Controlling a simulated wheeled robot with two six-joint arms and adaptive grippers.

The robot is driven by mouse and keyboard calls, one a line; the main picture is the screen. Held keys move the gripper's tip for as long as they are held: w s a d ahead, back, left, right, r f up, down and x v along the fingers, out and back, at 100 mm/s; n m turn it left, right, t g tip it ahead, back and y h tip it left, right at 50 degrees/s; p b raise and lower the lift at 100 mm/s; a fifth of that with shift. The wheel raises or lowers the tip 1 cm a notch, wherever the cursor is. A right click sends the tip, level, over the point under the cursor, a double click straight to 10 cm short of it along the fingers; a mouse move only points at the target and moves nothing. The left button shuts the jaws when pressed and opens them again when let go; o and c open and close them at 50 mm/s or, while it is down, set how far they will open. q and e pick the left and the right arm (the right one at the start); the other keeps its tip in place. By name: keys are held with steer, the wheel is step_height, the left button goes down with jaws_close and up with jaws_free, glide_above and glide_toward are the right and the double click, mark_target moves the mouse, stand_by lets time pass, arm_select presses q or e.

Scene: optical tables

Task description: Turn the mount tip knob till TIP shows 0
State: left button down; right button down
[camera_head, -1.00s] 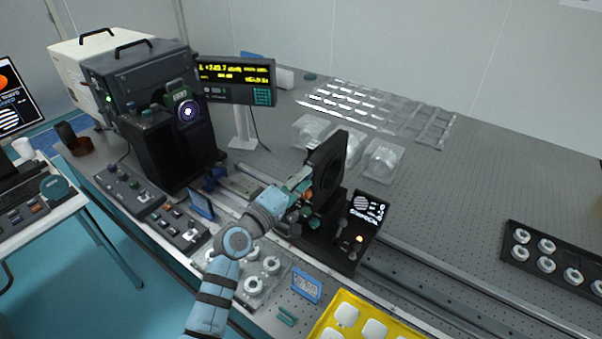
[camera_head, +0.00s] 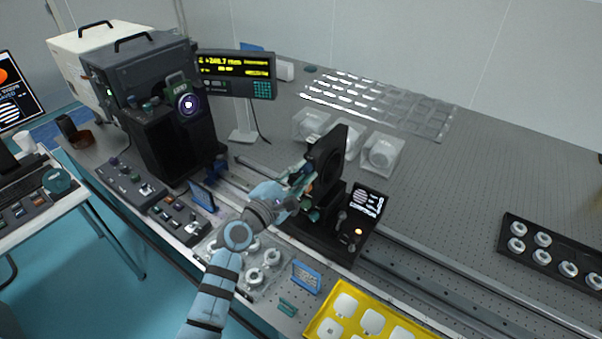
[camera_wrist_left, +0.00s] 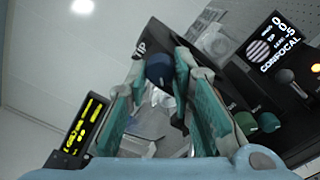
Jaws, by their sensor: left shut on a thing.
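The black mount (camera_head: 325,160) stands upright on its carriage on the rail. In the left wrist view, the dark blue tip knob (camera_wrist_left: 159,70) sits beside a white TIP label (camera_wrist_left: 139,48). My left gripper (camera_wrist_left: 160,66) has its teal fingers on either side of this knob and is shut on it. In the head view my left gripper (camera_head: 301,184) is at the left face of the mount, and the knob is hidden there. My right gripper is out of view.
Two dark green knobs (camera_wrist_left: 257,122) sit close beside the right finger. A yellow tray (camera_head: 318,326) is at the front, and a black tray of round parts (camera_head: 508,254) at the right. Clear boxes (camera_head: 380,152) stand behind the mount.

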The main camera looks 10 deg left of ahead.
arm_select(q)
steer(key=shift+f+n, duration=0.1)
steer(key=shift+n, duration=1.1)
steer(key=c, duration=1.4)
jaws_free()
steer(key=shift+s, duration=0.15)
steer(key=v, duration=1.2)
